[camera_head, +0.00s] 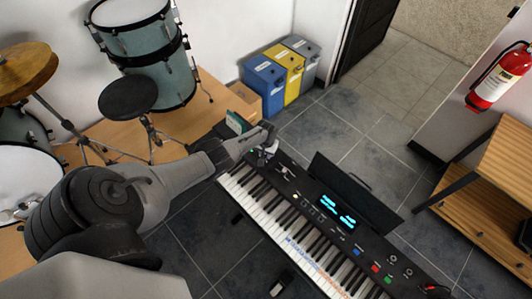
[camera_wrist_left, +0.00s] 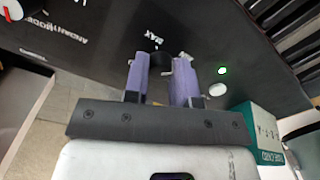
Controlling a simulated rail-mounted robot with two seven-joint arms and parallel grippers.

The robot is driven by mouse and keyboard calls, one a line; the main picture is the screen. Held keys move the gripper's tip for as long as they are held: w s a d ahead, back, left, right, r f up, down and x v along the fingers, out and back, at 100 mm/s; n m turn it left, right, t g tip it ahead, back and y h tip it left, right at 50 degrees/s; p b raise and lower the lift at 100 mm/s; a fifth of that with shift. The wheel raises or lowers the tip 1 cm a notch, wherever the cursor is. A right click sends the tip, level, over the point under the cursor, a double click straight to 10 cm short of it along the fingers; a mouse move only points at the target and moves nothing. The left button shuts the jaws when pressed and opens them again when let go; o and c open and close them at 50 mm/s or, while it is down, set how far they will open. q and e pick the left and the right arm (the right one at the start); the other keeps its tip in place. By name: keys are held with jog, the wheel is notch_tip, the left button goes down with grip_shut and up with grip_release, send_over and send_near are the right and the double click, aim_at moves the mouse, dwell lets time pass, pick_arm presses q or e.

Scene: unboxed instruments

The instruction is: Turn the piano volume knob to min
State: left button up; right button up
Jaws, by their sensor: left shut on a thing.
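The black digital piano (camera_head: 330,200) runs diagonally through the head view, with its keys on the lower-left side and a lit blue display. My left gripper (camera_head: 268,148) reaches its upper-left end. In the left wrist view, the two purple fingers of the gripper (camera_wrist_left: 163,75) stand on either side of a small dark volume knob (camera_wrist_left: 158,65) on the black panel and are shut on it. A "MAX" label shows just beyond the knob. The fingers partly hide the knob, and I cannot read its pointer. My right gripper is not in view.
A green light (camera_wrist_left: 222,70) glows beside the fingers. A teal box (camera_wrist_left: 262,128) stands near the piano's end. A music stand (camera_head: 355,190) rises at the piano's back edge. Tiled floor is open beyond.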

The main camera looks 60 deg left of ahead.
pick_arm(q)
jog(key=o, duration=0.9)
notch_tip(320, 180, up, 6)
jog(key=p, duration=0.3)
jog(key=shift+r+p, duration=0.1)
jog(key=shift+p, duration=0.25)
jog(key=shift+r+p, duration=0.7)
jog(key=shift+r, duration=3.1)
